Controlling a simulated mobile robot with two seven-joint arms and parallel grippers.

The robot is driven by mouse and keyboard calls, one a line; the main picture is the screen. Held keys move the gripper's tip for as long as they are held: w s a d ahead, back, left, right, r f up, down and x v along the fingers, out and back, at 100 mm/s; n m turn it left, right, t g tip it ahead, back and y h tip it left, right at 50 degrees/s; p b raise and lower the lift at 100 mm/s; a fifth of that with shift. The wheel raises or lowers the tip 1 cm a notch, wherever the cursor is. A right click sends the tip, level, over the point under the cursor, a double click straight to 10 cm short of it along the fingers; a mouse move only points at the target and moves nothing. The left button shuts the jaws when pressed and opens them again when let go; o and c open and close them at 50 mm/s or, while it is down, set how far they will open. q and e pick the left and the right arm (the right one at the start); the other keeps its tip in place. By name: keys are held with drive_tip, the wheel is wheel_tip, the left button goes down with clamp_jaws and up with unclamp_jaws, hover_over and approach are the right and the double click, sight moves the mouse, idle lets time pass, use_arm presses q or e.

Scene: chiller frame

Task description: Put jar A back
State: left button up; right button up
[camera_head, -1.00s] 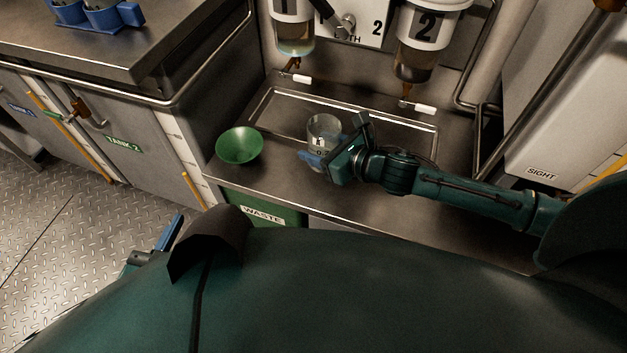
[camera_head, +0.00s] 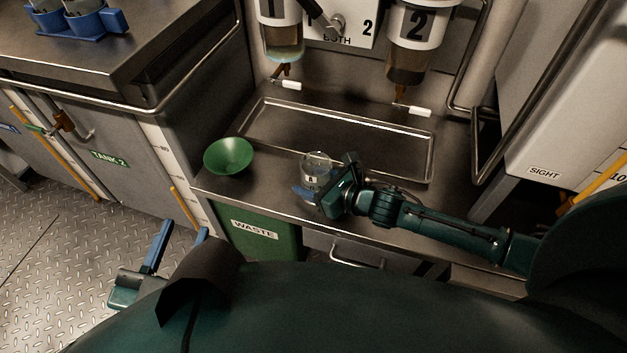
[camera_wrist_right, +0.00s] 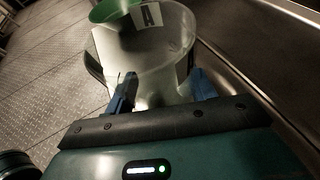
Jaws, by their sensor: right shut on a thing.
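Jar A (camera_head: 316,165) is a clear glass jar with a white "A" label, and it also fills the upper middle of the right wrist view (camera_wrist_right: 165,60). My right gripper (camera_head: 308,194) is shut on the jar, with its blue fingers around the jar's side. The jar shows in front of the drip tray, over the steel counter; I cannot tell whether it touches the counter. My left gripper (camera_head: 185,228) is open and empty at the lower left, over the floor. A blue rack (camera_head: 80,37) holding jars stands on the bench at the upper left.
A green funnel (camera_head: 229,155) sits left of the jar, above the green waste bin (camera_head: 258,236). The drip tray (camera_head: 335,122) lies empty behind. Dispensers 1 (camera_head: 283,40) and 2 (camera_head: 412,50) hang above it. A rail (camera_head: 160,108) edges the left bench.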

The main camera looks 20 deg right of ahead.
drive_tip(key=o, duration=1.1)
drive_tip(key=shift+f, duration=0.1)
drive_tip(key=shift+o, duration=0.2)
drive_tip(key=shift+r, duration=0.25)
drive_tip(key=p+v, duration=0.3)
drive_tip(key=v, duration=0.8)
drive_tip(key=shift+s+d, duration=0.15)
drive_tip(key=shift+s, duration=0.1)
drive_tip(key=shift+s+r, duration=0.15)
drive_tip(key=shift+s, duration=0.05)
use_arm(q)
drive_tip(key=shift+a+f+n+g+y, duration=0.1)
drive_tip(key=shift+a+n+g+y, duration=0.5)
drive_tip(key=shift+g+y, duration=0.3)
use_arm(e)
drive_tip(key=s+a+r+n+t, duration=0.1)
drive_tip(key=r+n, duration=0.3)
drive_tip(key=n, duration=0.7)
drive_tip(key=s+a+r+n+t+h, duration=0.1)
drive_tip(key=s+a+r+n, duration=0.3)
drive_tip(key=n, duration=0.8)
drive_tip(key=s+a+r+n+t, duration=0.2)
drive_tip(key=r+n, duration=0.1)
drive_tip(key=n, duration=0.8)
drive_tip(key=shift+s+a+r+n+h, duration=0.2)
drive_tip(key=shift+a+r+n+h, duration=0.1)
drive_tip(key=shift+a+r+n, duration=0.1)
